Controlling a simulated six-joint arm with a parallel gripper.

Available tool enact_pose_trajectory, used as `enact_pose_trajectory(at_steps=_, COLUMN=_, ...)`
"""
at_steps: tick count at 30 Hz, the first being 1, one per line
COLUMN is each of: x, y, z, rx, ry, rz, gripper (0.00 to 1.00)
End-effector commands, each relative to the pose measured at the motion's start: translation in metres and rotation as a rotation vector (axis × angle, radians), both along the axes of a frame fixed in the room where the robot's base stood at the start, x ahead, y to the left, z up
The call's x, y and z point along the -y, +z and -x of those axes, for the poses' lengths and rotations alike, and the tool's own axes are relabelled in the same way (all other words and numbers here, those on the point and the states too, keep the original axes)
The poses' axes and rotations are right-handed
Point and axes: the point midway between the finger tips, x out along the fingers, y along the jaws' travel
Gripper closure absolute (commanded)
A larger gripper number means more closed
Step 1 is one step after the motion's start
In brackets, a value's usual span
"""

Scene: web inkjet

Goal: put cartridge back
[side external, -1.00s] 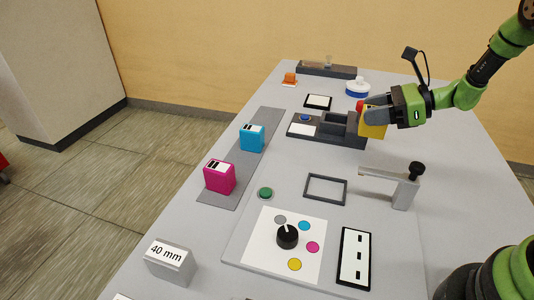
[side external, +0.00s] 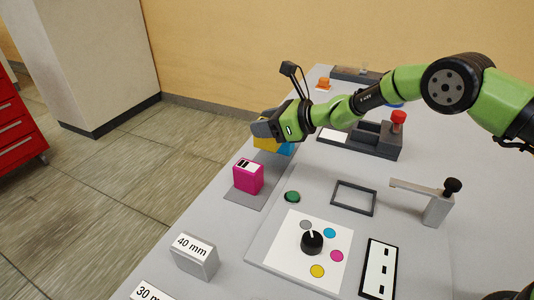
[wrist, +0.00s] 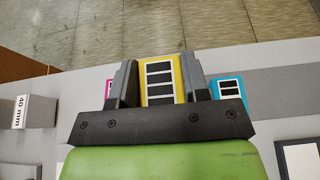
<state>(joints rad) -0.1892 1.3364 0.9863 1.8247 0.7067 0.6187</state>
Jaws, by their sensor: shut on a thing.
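My gripper (side external: 268,128) is shut on a yellow cartridge (side external: 266,144), over the grey strip at the table's left edge. In the wrist view the yellow cartridge (wrist: 160,80) sits between my two fingers (wrist: 159,82), its striped label facing the camera. A magenta cartridge (side external: 248,176) stands on the grey strip (side external: 243,201), nearer the camera. I cannot tell whether the yellow cartridge touches the strip.
A dark dock (side external: 376,142) with a red knob (side external: 398,118) stands at the right. A green button (side external: 292,197), an empty frame (side external: 354,198), a dial (side external: 312,241) and a clamp-like stand (side external: 436,207) are nearer. A 40 mm block (side external: 195,257) stands at the front left.

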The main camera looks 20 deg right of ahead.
Motion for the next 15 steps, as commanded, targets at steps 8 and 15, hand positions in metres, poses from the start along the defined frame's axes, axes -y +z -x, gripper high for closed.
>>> enact_pose_trajectory(at_steps=8, x=0.001, y=-0.036, z=0.0, rx=-0.001, ry=0.0, rz=0.001, gripper=0.88)
enact_pose_trajectory(at_steps=15, x=0.001, y=-0.063, z=0.0, rx=0.002, ry=-0.001, rz=0.0, gripper=0.88)
